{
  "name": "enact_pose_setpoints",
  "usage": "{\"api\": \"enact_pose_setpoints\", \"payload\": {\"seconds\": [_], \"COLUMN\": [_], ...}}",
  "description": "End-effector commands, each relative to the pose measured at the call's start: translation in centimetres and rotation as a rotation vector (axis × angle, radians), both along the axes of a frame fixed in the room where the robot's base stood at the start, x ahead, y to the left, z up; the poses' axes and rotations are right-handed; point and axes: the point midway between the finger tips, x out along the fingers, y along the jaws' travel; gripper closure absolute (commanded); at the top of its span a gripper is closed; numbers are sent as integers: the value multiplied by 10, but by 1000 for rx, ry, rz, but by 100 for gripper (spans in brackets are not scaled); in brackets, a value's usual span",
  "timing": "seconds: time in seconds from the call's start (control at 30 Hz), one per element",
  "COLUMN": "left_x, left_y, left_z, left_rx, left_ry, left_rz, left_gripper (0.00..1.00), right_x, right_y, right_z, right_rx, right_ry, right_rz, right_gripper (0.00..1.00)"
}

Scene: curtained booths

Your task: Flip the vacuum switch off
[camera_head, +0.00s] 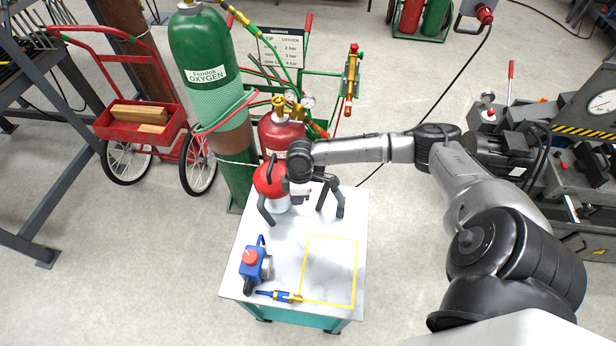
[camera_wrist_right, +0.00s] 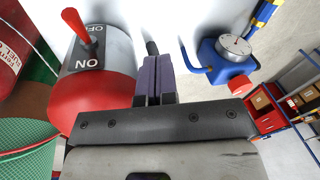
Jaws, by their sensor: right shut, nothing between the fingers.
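The vacuum (camera_head: 266,180) stands at the back of the small white-topped table, with a red body and black parts at its sides. In the right wrist view its red and grey housing (camera_wrist_right: 100,95) fills the left, close to the camera. Its switch is a red lever (camera_wrist_right: 76,24) on a dark plate marked OFF at the top and ON at the bottom; the lever tip points to the picture's upper left. My right gripper (camera_head: 296,205) is over the vacuum's right side. In the wrist view its fingers (camera_wrist_right: 154,72) are together, empty, right of the switch and apart from the lever. My left gripper is out of view.
On the white table (camera_head: 285,231) lie a blue device with a red knob (camera_head: 252,262), a blue and brass torch-like tool (camera_head: 279,296) and a yellow outline. A tall green oxygen cylinder (camera_head: 205,60) and a red cylinder (camera_head: 280,133) stand close behind the vacuum.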

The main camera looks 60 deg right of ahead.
Motion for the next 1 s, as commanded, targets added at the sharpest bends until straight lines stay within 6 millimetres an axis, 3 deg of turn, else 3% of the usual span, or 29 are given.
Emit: {"api": "enact_pose_setpoints", "payload": {"seconds": [0.03,0.1,0.2,0.3,0.43,0.77,1.0], "left_x": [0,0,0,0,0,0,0], "left_y": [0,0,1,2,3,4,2], "left_z": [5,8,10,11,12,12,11], "left_rx": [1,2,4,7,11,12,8], "left_ry": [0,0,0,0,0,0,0], "left_rz": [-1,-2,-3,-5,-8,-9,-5], "left_gripper": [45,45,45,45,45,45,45], "right_x": [10,17,23,25,27,27,27], "right_y": [-31,-61,-95,-115,-128,-129,-125], "right_z": [22,42,66,82,92,93,78], "right_rx": [-12,-9,-1,6,12,14,15], "right_ry": [-3,-4,-14,-23,-30,-31,-29], "right_rz": [-48,-108,-178,-227,-257,-261,-260], "right_gripper": [100,100,100,100,100,100,100]}}
